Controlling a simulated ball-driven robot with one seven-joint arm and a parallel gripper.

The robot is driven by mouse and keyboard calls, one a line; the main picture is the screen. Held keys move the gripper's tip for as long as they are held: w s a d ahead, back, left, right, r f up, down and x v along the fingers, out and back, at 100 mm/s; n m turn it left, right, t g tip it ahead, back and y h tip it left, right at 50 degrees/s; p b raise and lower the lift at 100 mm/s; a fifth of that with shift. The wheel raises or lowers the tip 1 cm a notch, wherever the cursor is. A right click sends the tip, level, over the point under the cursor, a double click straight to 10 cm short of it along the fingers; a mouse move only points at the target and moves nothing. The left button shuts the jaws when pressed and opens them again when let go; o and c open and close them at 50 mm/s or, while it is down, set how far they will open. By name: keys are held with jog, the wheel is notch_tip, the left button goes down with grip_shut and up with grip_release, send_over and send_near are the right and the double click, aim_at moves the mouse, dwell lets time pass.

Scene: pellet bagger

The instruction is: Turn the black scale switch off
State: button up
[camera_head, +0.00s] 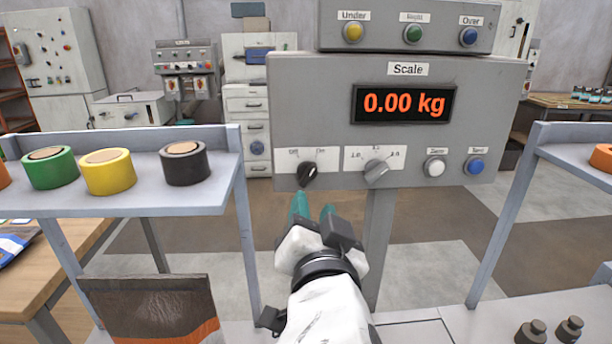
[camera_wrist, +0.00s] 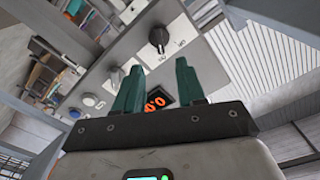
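The black scale switch (camera_head: 308,173) is a small rotary knob at the lower left of the grey scale panel (camera_head: 300,90), on a white plate with Off at left and On at right. The knob looks tilted, its upper end toward the On side. It also shows in the wrist view (camera_wrist: 158,37), beyond the fingertips. My gripper (camera_head: 313,208), with teal fingers, is just below the switch in the head view, apart from it. In the wrist view the fingers (camera_wrist: 158,80) are spread with nothing between them. The display (camera_head: 403,104) is lit and reads 0.00 kg.
A grey rotary knob (camera_head: 376,172) is right of the switch, then a white button (camera_head: 434,167) and a blue button (camera_head: 474,165). A shelf with tape rolls (camera_head: 108,171) stands at left. Another shelf frame (camera_head: 541,145) is at right. Open space lies below the panel.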

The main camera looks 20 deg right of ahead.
aim_at(308, 178)
jog(key=p+x, duration=0.1)
jog(key=x, duration=0.8)
jog(key=shift+w+f+p, duration=0.1)
jog(key=shift+w+p, duration=0.05)
jog(key=shift+p, duration=0.15)
jog(key=shift+c, duration=0.4)
grip_shut()
